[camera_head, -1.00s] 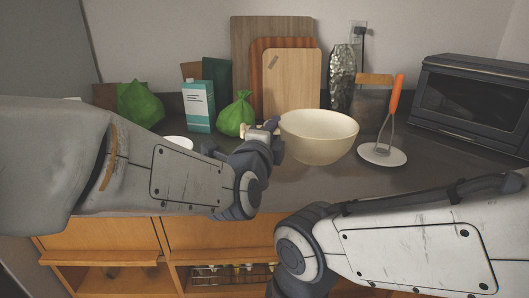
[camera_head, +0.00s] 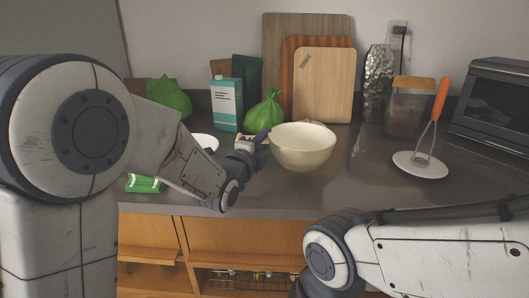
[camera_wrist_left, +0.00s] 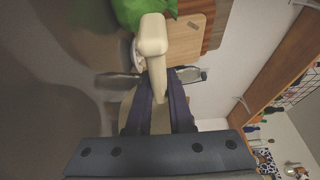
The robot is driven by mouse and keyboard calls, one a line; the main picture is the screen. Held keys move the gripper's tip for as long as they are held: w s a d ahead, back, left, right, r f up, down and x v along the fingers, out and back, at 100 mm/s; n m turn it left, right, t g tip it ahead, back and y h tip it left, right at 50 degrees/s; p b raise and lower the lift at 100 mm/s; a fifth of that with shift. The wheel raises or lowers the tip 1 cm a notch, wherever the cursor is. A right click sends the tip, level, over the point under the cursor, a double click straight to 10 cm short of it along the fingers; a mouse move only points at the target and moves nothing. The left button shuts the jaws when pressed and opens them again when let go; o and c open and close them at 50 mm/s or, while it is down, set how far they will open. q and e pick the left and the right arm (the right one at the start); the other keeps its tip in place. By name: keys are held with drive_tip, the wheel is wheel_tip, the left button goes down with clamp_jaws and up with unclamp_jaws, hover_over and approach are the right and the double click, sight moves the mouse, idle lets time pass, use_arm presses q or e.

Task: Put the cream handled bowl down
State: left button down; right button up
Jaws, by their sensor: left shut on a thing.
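The cream handled bowl (camera_head: 303,148) is upright over the dark counter in the head view, right of the green bag. My left gripper (camera_head: 262,141) is at its left side, shut on its handle. In the left wrist view the pale handle (camera_wrist_left: 152,42) runs between the two dark fingers (camera_wrist_left: 155,105). I cannot tell whether the bowl's base touches the counter. My right gripper is out of view; only part of that arm shows at the lower right.
A green bag (camera_head: 265,112), a teal and white carton (camera_head: 226,105) and cutting boards (camera_head: 325,90) stand behind. A white plate with an orange-handled utensil (camera_head: 438,100) is to the right, near the dark oven (camera_head: 495,105). The counter (camera_head: 355,178) is clear in front.

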use_arm(q)
drive_tip(key=shift+f, duration=1.75)
drive_tip(key=shift+f+b, duration=0.2)
drive_tip(key=shift+b, duration=0.3)
drive_tip(key=c, duration=0.8)
unclamp_jaws()
drive_tip(key=shift+r, duration=0.1)
